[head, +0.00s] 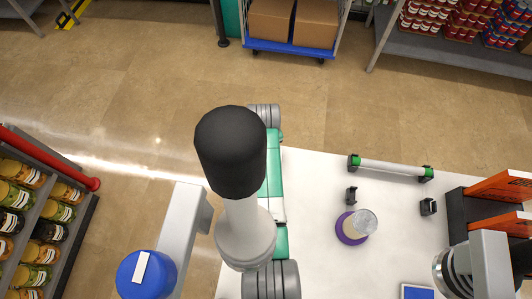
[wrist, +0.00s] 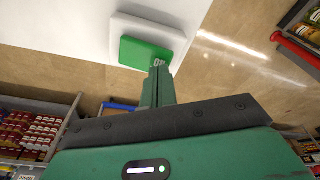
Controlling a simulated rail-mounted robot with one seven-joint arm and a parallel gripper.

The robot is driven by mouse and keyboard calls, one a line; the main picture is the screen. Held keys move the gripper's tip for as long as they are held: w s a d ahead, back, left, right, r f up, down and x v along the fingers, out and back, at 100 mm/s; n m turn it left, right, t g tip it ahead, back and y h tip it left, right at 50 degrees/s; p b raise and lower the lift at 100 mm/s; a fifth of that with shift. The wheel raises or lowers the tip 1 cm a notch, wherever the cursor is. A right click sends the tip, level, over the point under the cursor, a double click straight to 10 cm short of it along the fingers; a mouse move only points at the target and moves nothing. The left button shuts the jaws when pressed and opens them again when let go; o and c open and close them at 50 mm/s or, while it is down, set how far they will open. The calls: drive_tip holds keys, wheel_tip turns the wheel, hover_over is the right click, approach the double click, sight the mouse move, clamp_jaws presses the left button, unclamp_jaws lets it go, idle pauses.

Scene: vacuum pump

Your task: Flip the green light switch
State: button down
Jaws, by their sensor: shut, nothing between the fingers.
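The green light switch (wrist: 146,53) shows in the wrist view, a flat green block with white "ON" lettering at its right end. It sits on a white raised plate (wrist: 122,25). My gripper (wrist: 158,68) has its two green fingers together, with nothing between them. The tips are at the lettered end of the switch, overlapping its lower right edge in the picture; I cannot tell whether they touch it. In the head view I cannot make out the switch or my fingertips.
On the white table (head: 310,200) are a purple-based beaker (head: 354,226), a clear tube with green ends (head: 391,168) and small black clips. Shelves (head: 40,210) stand left.

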drive_tip(key=shift+f+b, duration=0.35)
drive_tip(key=shift+f, duration=0.25)
drive_tip(key=shift+r, duration=0.1)
wheel_tip(320, 180, up, 7)
drive_tip(key=p, duration=0.7)
drive_tip(key=shift+r, duration=0.1)
idle(0.4)
